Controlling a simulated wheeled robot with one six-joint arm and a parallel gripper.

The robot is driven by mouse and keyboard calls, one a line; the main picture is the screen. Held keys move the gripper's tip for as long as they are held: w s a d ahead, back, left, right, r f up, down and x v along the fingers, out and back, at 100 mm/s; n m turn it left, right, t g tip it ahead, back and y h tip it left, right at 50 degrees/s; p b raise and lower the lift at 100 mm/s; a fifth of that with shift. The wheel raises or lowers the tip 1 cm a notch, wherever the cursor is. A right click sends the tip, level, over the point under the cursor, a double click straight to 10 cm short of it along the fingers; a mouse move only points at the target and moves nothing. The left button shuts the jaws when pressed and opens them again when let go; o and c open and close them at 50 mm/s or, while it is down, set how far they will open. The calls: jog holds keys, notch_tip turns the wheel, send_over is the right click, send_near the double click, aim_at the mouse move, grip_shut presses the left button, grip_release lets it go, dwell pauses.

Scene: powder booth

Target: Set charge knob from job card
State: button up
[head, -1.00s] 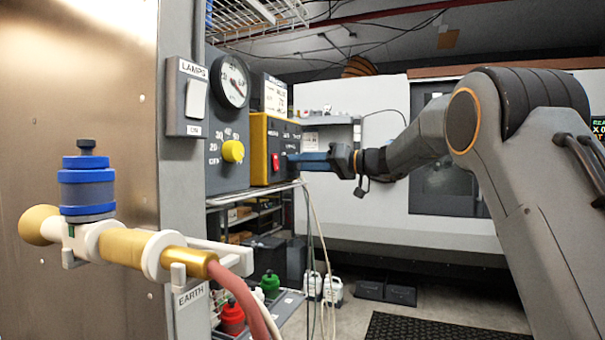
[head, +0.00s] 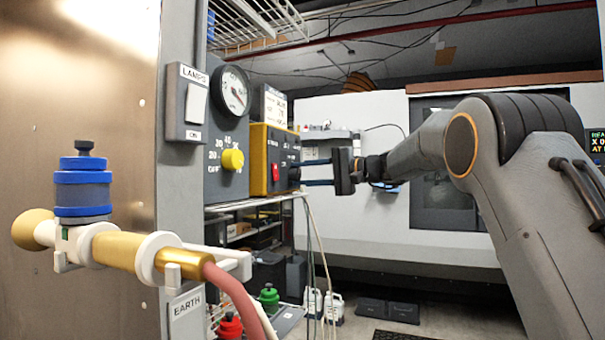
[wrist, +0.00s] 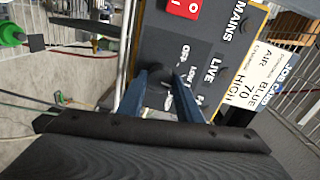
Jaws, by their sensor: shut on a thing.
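The yellow-edged control box (head: 259,160) has a dark front with a red switch (head: 276,173) and a dark knob (head: 294,175). My gripper (head: 302,172) reaches it from the right, its two blue fingers one above the other. In the wrist view the fingers (wrist: 160,80) close on the dark knob (wrist: 156,74). The labels OFF and LOW show beside it; a further label is partly hidden, and the knob's pointer cannot be made out. The job card (wrist: 258,80) reads AIR, BLUE, 70 and HIGH; it also stands on top of the box in the head view (head: 273,103).
Left of the box are a gauge (head: 233,91) and a yellow knob (head: 232,159) on a grey panel. A wire shelf (head: 255,20) hangs above.

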jog(key=m+p, duration=0.3)
jog(key=m, duration=0.3)
jog(key=shift+g, duration=0.3)
jog(key=m+p, duration=0.3)
jog(key=m, duration=0.2)
jog(key=shift+f+m+y+p, duration=0.1)
jog(key=shift+m+y+p, duration=0.2)
jog(key=shift+p, duration=0.1)
jog(key=shift+w+f, duration=0.1)
jog(key=o, duration=1)
jog(key=shift+o, duration=0.2)
jog(key=b+v, duration=0.2)
jog(key=v, duration=0.6)
